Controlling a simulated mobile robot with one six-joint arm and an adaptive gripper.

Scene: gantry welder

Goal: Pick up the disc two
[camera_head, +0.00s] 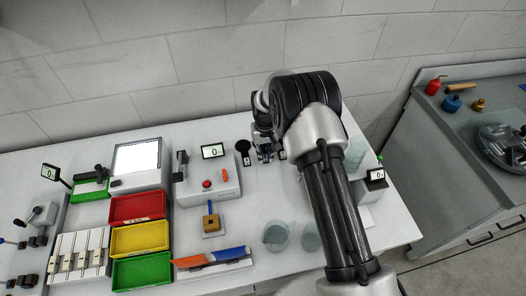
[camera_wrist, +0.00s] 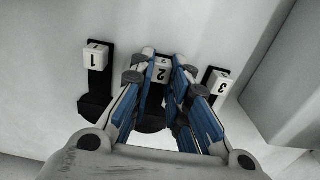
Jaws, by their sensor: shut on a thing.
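In the wrist view my gripper (camera_wrist: 163,66) is closed in around the middle station, whose white block is marked 2 (camera_wrist: 161,73). Its black holder (camera_wrist: 152,122) shows between and below the blue-sided fingers. The fingers are shut on disc two there, but they cover most of it, so its outline and exact grip are hard to see. In the head view my gripper (camera_head: 264,151) is low over the back of the white table, and my arm hides much of that spot.
Station 1 (camera_wrist: 97,60) stands close on the left and station 3 (camera_wrist: 220,84) close on the right. The device with a red button (camera_head: 208,184) is left of my gripper. Clear round containers (camera_head: 276,236) stand nearer the front. The wall is close behind.

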